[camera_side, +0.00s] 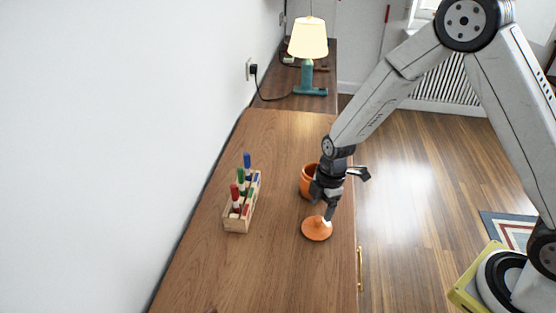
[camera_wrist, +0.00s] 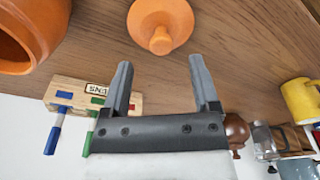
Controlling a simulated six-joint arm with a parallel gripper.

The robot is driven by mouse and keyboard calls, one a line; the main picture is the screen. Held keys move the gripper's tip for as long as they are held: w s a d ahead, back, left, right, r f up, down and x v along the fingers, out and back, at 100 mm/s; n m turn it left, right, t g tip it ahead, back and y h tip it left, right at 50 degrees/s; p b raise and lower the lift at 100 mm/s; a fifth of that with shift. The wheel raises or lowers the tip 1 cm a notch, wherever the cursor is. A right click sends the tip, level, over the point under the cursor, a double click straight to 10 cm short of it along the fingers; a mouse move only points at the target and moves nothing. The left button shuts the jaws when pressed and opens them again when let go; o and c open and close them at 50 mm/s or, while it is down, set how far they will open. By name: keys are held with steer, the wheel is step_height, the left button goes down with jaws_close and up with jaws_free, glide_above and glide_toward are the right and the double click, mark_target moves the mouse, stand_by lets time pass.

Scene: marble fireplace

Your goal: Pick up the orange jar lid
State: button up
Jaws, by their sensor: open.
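The orange jar lid (camera_side: 316,230) lies on the wooden cabinet top near its right edge, its round knob pointing up. It also shows in the wrist view (camera_wrist: 161,24) at the top centre, just beyond my fingertips. My gripper (camera_side: 325,212) is above the lid in the side view. In the wrist view its two fingers (camera_wrist: 162,75) are apart with nothing between them, and the lid's knob is a little ahead of the gap. The orange jar (camera_side: 306,181) stands just behind the lid, partly hidden by my gripper; its rim is at the wrist view's upper left (camera_wrist: 28,62).
A lamp (camera_side: 308,60) with a teal base stands at the back. A yellow mug (camera_wrist: 301,100) shows at the wrist view's right. The cabinet's front part is clear.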

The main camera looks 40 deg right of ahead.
mark_target(319, 218)
steer(key=shift+a+f, duration=0.2)
steer(key=shift+f, duration=1.1)
steer(key=shift+a+f, duration=0.15)
steer(key=shift+f, duration=1.1)
jaws_close()
